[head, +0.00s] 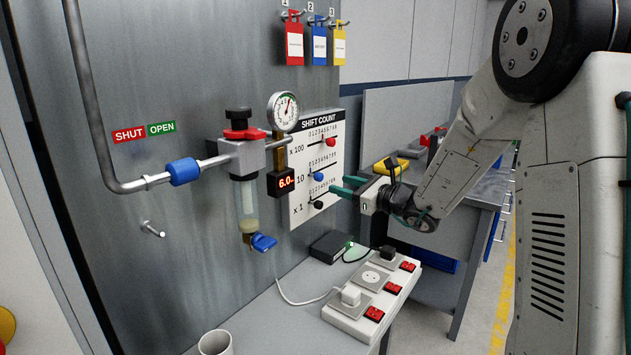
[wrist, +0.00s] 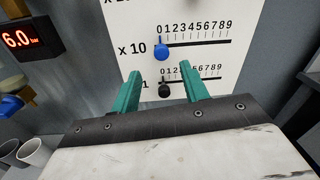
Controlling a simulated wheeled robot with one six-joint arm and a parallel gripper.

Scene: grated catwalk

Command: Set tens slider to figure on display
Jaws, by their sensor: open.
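The SHIFT COUNT board (head: 298,205) on the wall carries three slider rows. The tens slider, a blue knob (head: 318,176) in the x 10 row, sits at the left end of its slot, by the 0, in the wrist view (wrist: 160,53). The small display (head: 286,182) left of the board reads 6.0 bar in red, also in the wrist view (wrist: 21,39). My gripper (head: 346,186) is open and empty, its green fingers (wrist: 159,70) pointing at the board. The blue knob shows beyond and between the fingertips, apparently untouched.
A black knob (wrist: 164,91) sits left in the x 1 row, just below, partly between my fingers in view. A red knob (head: 331,142) sits right of centre in the x 100 row. A gauge (head: 283,111) and pipework stand left; a power strip (head: 372,300) lies below.

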